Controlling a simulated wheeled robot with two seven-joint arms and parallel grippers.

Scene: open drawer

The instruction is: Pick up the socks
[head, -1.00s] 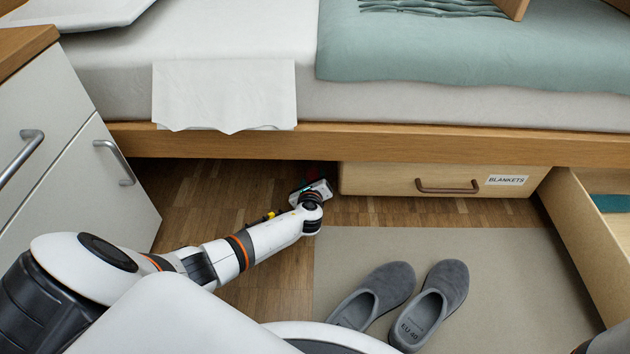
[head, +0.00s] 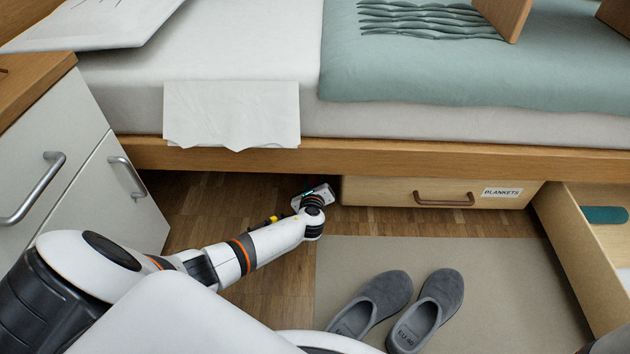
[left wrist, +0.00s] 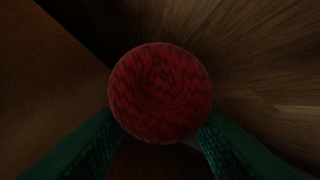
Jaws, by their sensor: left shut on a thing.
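The socks (left wrist: 160,92) are a round, red-patterned knitted bundle, seen in the left wrist view. They sit between the green fingers of my left gripper (left wrist: 158,130), which is shut on them. In the head view my left gripper (head: 322,190) reaches low under the bed's edge, beside the left end of the blankets drawer. The socks cannot be made out there, hidden by the gripper and the bed frame. My right gripper does not show.
The bed's wooden rail (head: 400,158) runs above my left gripper. The closed blankets drawer (head: 380,192) is just right of it. An open drawer (head: 590,260) stands at far right. Grey slippers (head: 425,310) lie on a mat (head: 350,262). A white cabinet (head: 120,215) stands left.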

